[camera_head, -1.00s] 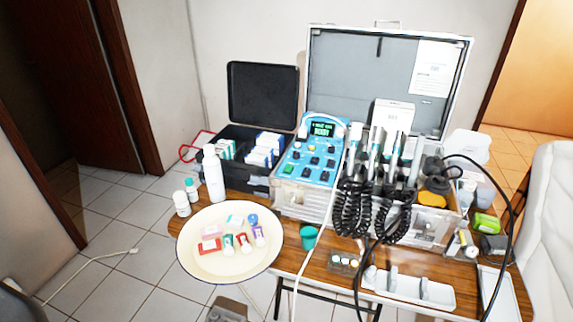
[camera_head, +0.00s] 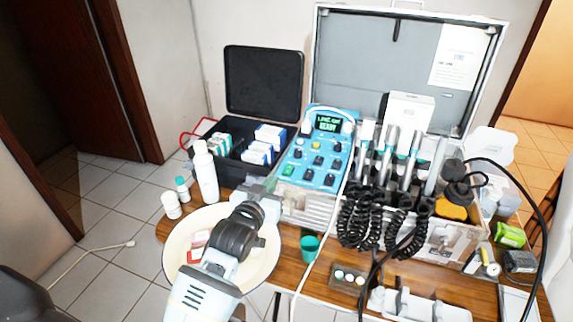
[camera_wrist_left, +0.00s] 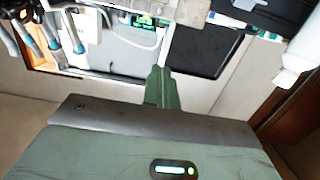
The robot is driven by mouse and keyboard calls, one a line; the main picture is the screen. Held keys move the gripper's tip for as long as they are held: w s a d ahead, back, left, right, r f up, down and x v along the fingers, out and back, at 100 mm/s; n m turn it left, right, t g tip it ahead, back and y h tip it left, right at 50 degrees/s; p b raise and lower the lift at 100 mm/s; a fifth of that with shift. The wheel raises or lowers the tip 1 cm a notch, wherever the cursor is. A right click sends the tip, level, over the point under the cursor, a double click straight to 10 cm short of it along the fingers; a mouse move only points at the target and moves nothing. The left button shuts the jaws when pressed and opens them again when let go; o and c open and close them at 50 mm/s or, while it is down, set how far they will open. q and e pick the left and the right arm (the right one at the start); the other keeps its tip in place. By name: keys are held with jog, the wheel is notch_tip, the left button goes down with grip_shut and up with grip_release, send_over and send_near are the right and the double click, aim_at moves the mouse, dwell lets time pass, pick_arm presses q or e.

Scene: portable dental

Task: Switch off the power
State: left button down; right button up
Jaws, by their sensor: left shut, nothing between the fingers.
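The blue control unit (camera_head: 312,165) stands in the open metal case, with a lit green display (camera_head: 327,124) and several dark knobs on its sloped face. A green switch (camera_head: 288,170) sits at the panel's lower left. My left gripper (camera_head: 268,184) is shut and empty, just in front of and to the left of that switch, apart from it as far as I can tell. My right gripper is out of view.
Several black-corded handpieces (camera_head: 390,155) stand right of the panel. A white bottle (camera_head: 205,172) and a black box (camera_head: 230,140) stand to the left. A round cream tray (camera_head: 180,255) lies under my left arm. A green cup (camera_head: 309,247) stands in front of the case.

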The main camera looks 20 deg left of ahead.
pick_arm(q)
jog(key=shift+w+r, duration=0.4)
jog(key=shift+r, duration=0.2)
send_over(286, 176)
jog(key=shift+s+f+b, duration=0.4)
jog(key=shift+f, duration=0.05)
jog(key=shift+w+f, duration=0.25)
jog(key=shift+f, duration=0.9)
jog(key=shift+w+f, duration=0.1)
jog(key=shift+f, duration=0.55)
jog(key=shift+f+b, duration=0.15)
jog(key=shift+b, duration=0.15)
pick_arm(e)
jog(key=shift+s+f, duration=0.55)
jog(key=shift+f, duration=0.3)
